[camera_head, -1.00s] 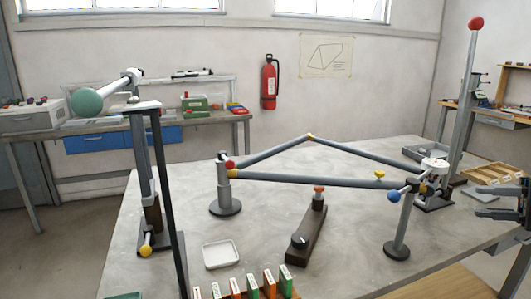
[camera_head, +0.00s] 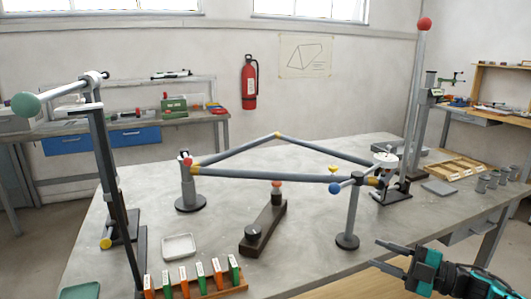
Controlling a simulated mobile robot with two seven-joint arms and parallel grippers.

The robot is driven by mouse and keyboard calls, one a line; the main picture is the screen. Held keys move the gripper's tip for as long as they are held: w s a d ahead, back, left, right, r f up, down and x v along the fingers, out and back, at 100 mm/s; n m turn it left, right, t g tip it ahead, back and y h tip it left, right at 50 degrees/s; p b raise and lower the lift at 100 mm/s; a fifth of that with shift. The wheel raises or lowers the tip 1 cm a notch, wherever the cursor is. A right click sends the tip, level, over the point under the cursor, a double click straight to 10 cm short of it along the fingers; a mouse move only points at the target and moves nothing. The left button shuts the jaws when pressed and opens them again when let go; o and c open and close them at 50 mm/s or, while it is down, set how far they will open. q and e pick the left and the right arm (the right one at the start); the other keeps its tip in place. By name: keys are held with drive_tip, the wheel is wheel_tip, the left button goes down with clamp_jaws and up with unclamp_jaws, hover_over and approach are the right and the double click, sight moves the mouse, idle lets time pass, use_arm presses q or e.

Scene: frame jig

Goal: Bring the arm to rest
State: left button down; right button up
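My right gripper (camera_head: 380,256) is at the lower right, over the bench's front edge. Its two dark fingers point left and stand apart, with nothing between them. My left gripper is not in view. The grey tube frame (camera_head: 262,175) rests on the jig, held up by a left post (camera_head: 190,190) and a front right post (camera_head: 349,220). The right gripper is apart from the frame and the posts.
The grey bench (camera_head: 310,265) also carries a dark brown block (camera_head: 264,228), a white dish (camera_head: 179,247), a rack of orange and green pieces (camera_head: 195,290) and a wooden tray (camera_head: 455,168). Tall stands rise at left (camera_head: 113,185) and right (camera_head: 417,100).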

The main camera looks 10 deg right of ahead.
drive_tip(key=s+a+f+m+t+h, duration=0.3)
drive_tip(key=s+a+f+m+h, duration=0.25)
drive_tip(key=a+f+m, duration=0.55)
drive_tip(key=s+a+f+m+g+h, duration=0.2)
drive_tip(key=s+a+f+m+h, duration=0.1)
drive_tip(key=s, duration=0.4)
drive_tip(key=s+a+f+m+g+h+p, duration=0.1)
drive_tip(key=s+a+f+m+g+h, duration=0.2)
drive_tip(key=s, duration=0.4)
drive_tip(key=shift+a+f+m, duration=0.8)
drive_tip(key=shift+a+f, duration=0.05)
drive_tip(key=shift+a, duration=0.1)
